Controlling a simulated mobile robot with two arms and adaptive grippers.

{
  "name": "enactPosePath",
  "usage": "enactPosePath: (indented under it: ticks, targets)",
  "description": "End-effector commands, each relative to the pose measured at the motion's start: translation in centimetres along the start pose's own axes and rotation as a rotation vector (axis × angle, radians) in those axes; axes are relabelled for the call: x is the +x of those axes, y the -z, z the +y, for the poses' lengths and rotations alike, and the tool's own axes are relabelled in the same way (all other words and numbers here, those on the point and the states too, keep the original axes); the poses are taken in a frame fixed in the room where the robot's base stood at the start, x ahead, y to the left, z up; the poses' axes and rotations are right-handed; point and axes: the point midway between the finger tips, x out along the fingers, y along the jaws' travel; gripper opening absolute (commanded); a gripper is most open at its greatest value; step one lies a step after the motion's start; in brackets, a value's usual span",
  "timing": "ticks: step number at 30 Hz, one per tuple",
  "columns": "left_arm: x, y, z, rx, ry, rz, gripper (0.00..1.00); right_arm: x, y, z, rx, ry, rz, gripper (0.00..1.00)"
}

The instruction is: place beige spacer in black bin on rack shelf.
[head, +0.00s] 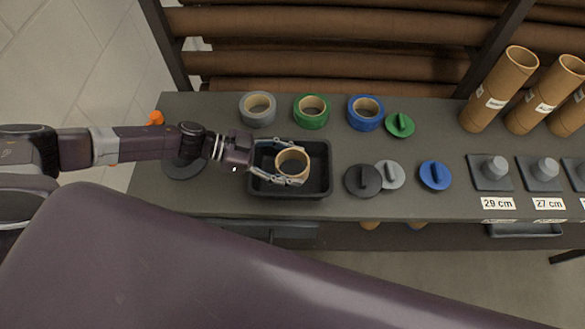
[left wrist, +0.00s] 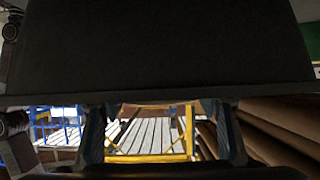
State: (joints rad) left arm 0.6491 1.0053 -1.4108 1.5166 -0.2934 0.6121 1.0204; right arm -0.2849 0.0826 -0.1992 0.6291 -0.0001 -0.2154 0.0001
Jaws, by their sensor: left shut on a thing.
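The beige spacer (head: 307,166) is a tan ring in the head view. My left gripper (head: 293,163) is shut on it, one finger on the far side and one on the near side. It holds the ring over or inside the black bin (head: 327,172), an open rectangular tray on the dark grey shelf (head: 225,207). I cannot tell whether the ring touches the bin floor. In the left wrist view, both fingers of the gripper (left wrist: 162,135) show below a large dark surface, and the spacer cannot be made out. My right gripper is not in view.
Behind the bin stand a grey ring (head: 258,122), a green ring (head: 311,124) and a blue ring (head: 365,126). To its right lie a black cap (head: 362,182), a grey cap (head: 391,176) and a blue cap (head: 435,177). Tall cardboard tubes (head: 500,90) stand at the back right.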

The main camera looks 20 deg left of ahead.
Motion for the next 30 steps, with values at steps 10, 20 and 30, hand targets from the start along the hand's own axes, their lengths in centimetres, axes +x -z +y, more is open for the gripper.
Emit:
enactPosePath:
  ticks: [10,20,30]
  targets:
    - [1.0,-2.5,0.0,0.000,0.000,0.000,0.33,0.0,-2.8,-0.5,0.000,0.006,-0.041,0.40]
    - [1.2,-2.8,0.0,0.000,0.000,-0.001,0.63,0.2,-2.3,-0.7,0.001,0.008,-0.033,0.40]
    - [1.0,-2.5,0.0,0.000,0.000,-0.001,0.65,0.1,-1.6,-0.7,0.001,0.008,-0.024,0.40]
